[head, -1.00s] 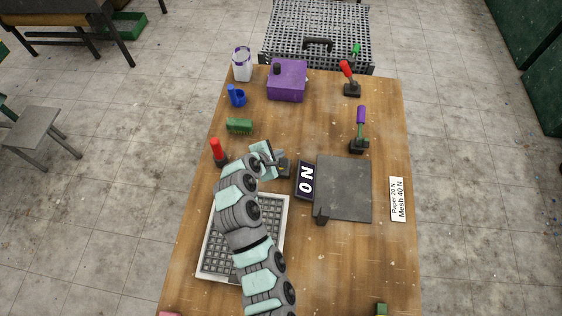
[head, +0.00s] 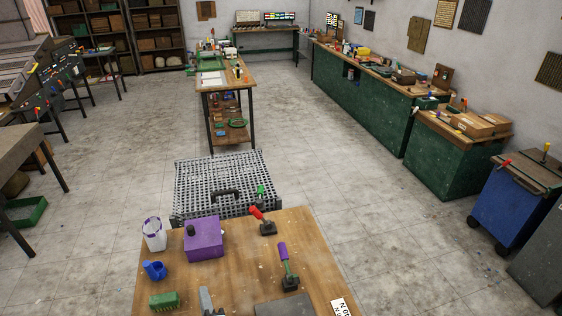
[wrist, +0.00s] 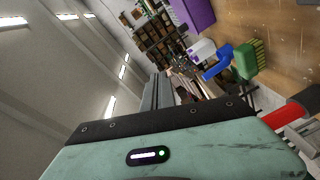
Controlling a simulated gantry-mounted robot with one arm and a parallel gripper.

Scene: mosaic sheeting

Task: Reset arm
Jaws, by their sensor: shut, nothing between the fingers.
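My gripper shows in the wrist view (wrist: 158,88), with its teal body and dark edge filling the bottom. Its fingers are together with nothing between them. The wooden table (head: 300,240) lies at the bottom of the head view.
A grey mesh rack (head: 225,170) stands beyond. A red handle (wrist: 295,108) is near my gripper's right side.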

